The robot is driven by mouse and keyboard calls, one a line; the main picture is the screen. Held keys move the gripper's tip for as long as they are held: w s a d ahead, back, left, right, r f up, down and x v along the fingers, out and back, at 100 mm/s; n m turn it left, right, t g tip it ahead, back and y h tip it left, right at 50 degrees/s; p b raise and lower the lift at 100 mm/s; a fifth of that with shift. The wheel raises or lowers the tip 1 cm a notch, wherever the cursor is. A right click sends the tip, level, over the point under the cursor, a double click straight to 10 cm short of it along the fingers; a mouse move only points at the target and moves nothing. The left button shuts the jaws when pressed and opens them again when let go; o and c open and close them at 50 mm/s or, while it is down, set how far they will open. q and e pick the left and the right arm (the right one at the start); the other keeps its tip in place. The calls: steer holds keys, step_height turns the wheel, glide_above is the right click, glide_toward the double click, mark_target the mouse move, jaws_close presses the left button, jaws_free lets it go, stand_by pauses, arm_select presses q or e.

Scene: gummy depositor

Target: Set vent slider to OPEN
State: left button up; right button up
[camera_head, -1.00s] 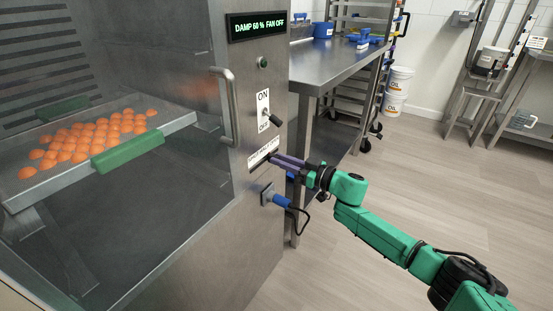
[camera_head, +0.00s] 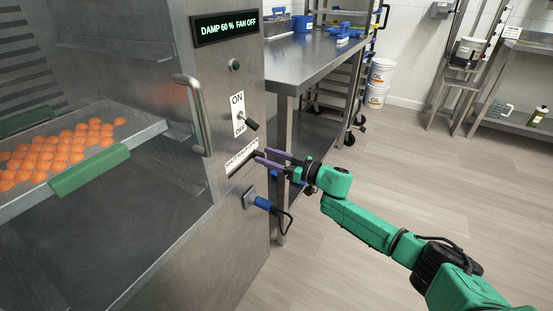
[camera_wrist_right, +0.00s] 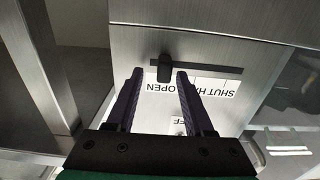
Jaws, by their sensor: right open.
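The vent slider's black knob (camera_wrist_right: 165,67) is at the left end of its slot in the right wrist view. It stands beside the word OPEN on the label (camera_wrist_right: 212,88), which appears upside down there. In the head view the label (camera_head: 241,158) is on the cabinet front, below the ON/OFF switch. My right gripper (camera_head: 261,157) is open at the slider. In the wrist view its two purple fingertips (camera_wrist_right: 160,73) lie either side of the knob with gaps; contact is not visible. My left gripper is not in view.
A black toggle switch (camera_head: 250,125) is above the slider, and a blue plug (camera_head: 263,203) with a cable is below. The door handle (camera_head: 196,115) is to the left. A steel table (camera_head: 315,58) stands behind my gripper. The floor at right is clear.

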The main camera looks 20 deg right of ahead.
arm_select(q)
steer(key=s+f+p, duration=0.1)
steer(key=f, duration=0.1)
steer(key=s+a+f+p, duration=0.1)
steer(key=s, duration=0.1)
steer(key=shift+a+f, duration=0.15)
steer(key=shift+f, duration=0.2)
arm_select(e)
steer(key=v, duration=1.4)
steer(key=shift+s, duration=0.2)
steer(key=shift+d, duration=0.15)
